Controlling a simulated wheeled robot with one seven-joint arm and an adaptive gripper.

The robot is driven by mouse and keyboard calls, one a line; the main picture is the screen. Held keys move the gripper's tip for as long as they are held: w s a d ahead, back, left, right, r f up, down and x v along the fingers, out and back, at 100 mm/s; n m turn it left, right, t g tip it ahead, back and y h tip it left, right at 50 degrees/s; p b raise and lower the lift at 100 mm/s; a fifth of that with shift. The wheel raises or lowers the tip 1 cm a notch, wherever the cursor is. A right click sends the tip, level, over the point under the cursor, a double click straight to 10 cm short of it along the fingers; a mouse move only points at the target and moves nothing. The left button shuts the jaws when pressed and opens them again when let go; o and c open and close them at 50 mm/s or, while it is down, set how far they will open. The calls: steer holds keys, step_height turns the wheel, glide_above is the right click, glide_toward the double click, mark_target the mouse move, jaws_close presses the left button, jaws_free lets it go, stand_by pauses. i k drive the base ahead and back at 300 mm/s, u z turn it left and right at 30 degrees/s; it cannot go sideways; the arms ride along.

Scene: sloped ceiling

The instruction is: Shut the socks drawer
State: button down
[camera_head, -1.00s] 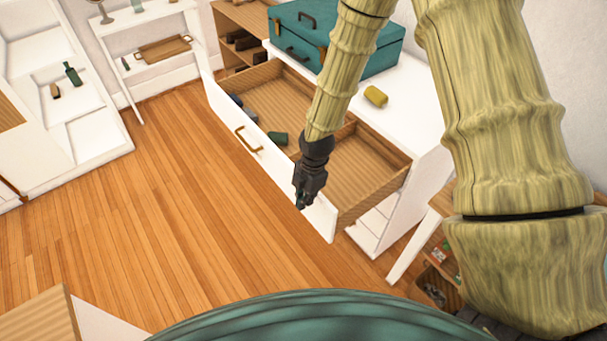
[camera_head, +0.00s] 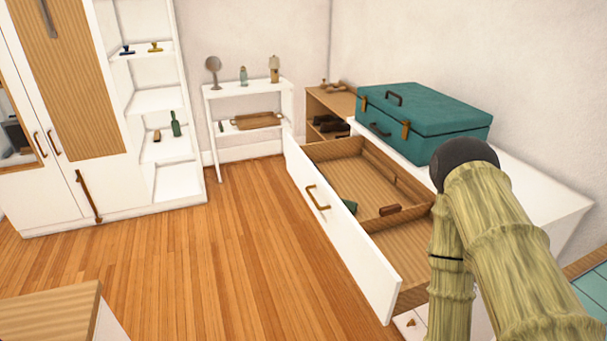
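The drawer stands pulled out of the white dresser (camera_head: 545,193). Its white front (camera_head: 345,240) has a brass handle (camera_head: 318,197) and faces left and toward me. The drawer's wooden inside is split by a divider. A dark green bundle (camera_head: 350,205), perhaps rolled socks, shows just behind the front. A reddish-brown piece (camera_head: 390,210) shows near the divider. My bamboo-like arm covers the near right end of the drawer and dresser. My gripper is not in view.
A teal case (camera_head: 430,120) stands on the dresser top. A low white shelf (camera_head: 247,138) and a white wardrobe (camera_head: 70,110) stand behind. A wood-topped piece (camera_head: 50,312) is at the lower left. The wooden floor left of the drawer is clear.

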mark_target(389, 267)
steer(key=z, duration=1.75)
steer(key=i, duration=0.55)
steer(key=u, duration=1.6)
